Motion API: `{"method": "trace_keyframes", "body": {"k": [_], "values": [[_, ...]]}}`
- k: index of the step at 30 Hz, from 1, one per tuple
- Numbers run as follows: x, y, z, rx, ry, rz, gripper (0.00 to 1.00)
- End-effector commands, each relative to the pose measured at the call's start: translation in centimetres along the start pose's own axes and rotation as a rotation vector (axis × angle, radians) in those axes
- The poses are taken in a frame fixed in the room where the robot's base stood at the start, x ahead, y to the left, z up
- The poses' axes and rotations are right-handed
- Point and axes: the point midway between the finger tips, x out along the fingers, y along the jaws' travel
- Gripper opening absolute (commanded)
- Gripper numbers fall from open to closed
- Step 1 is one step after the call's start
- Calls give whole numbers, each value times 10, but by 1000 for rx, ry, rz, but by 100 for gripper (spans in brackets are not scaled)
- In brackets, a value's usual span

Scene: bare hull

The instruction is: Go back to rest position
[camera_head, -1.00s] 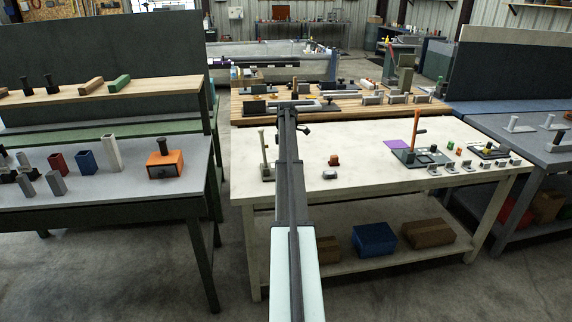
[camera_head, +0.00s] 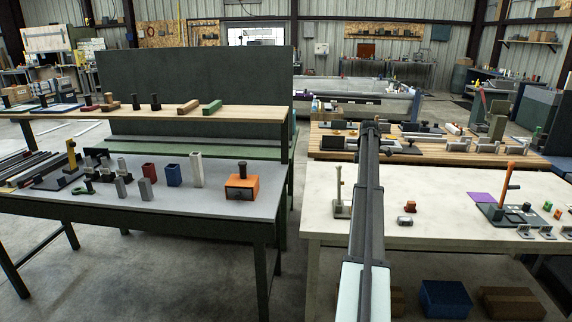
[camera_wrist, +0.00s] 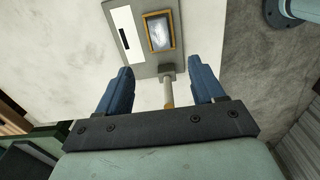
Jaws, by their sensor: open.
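My gripper (camera_wrist: 165,88) shows in the wrist view with its two blue fingers spread apart and nothing between them that I can see held. Below it in that view is a grey plate (camera_wrist: 148,62) with a yellow-framed pale window and a short post with a tan end, partly hidden by the gripper body. In the head view my arm stretches forward over the white table (camera_head: 440,235). The gripper itself cannot be made out there.
A grey stand with an upright post (camera_head: 342,208) is just left of my arm. A small orange-brown object (camera_head: 410,207) and a base with an orange lever (camera_head: 505,190) are to the right. A grey table (camera_head: 130,203) with several blocks and an orange box (camera_head: 241,187) stands left, across a floor gap.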

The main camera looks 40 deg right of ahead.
Motion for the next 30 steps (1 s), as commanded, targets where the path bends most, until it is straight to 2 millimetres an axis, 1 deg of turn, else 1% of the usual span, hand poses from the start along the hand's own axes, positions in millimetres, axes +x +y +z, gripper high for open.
{"method": "trace_keyframes", "body": {"k": [4,6,8,11,12,18,20,22,26,29,30], "values": [[0,0,0,-1,0,0,68],[-4,3,-3,-9,-4,2,68],[-10,9,-9,-28,-11,6,68],[-29,22,-24,-79,-34,16,68],[-39,28,-32,-105,-45,21,68],[-77,50,-67,-208,-93,41,68],[-85,54,-79,-231,-106,49,68],[-92,57,-95,-244,-118,63,68],[-89,53,-127,-222,-129,101,68],[-81,48,-153,-183,-129,138,68],[-77,45,-165,-164,-128,156,68]]}}
